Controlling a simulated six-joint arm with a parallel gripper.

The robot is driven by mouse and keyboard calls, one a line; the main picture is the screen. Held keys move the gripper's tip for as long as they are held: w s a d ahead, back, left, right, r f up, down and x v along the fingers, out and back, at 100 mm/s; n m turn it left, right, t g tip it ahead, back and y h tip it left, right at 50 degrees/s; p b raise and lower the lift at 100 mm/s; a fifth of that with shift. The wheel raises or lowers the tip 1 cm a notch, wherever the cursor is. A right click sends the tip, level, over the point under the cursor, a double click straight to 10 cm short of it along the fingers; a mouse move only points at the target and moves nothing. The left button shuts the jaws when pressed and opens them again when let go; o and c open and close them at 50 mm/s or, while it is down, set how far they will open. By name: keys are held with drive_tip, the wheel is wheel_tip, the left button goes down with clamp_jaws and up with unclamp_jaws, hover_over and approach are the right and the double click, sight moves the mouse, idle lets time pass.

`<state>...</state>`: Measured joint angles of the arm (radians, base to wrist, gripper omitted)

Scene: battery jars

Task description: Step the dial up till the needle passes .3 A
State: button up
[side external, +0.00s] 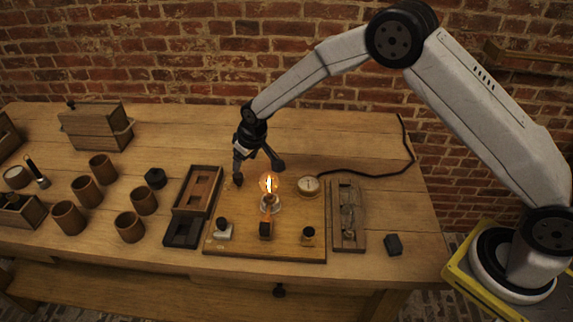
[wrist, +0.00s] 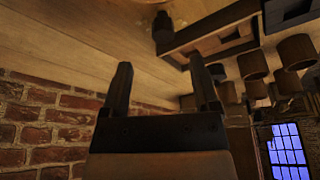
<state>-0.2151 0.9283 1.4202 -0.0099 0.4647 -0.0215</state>
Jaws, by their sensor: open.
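A wooden board (side external: 285,248) carries a glowing bulb (side external: 269,185) on a white base. A round brass-rimmed meter (side external: 308,186) with a pale face sits at the board's back right; its needle and scale are too small to read. A dark block (side external: 265,230) stands at the front middle, with a black-topped white fitting (side external: 223,231) to its left and a small dark-topped post (side external: 308,234) to its right. I cannot tell which is the dial. My gripper (side external: 259,174) is open and empty, behind and left of the bulb; its fingers (wrist: 160,72) show in the wrist view.
A narrow wooden tray (side external: 347,242) stands to the right, near a black block (side external: 393,244). Several brown jars (side external: 88,192) fill the left. A black cable (side external: 380,173) crosses the back right.

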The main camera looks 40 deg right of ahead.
sight(238, 175)
drive_tip(key=shift+a+r+m+t+h, duration=0.15)
drive_tip(key=shift+a+m+h, duration=0.2)
drive_tip(key=shift+m, duration=0.5)
drive_tip(key=shift+a+r+m+t+h, duration=0.15)
drive_tip(key=shift+a+m+h, duration=0.15)
drive_tip(key=shift+m, duration=0.55)
drive_tip(key=shift+f, duration=0.15)
drive_tip(key=shift+x, duration=3.8)
drive_tip(key=shift+w, duration=0.1)
clamp_jaws()
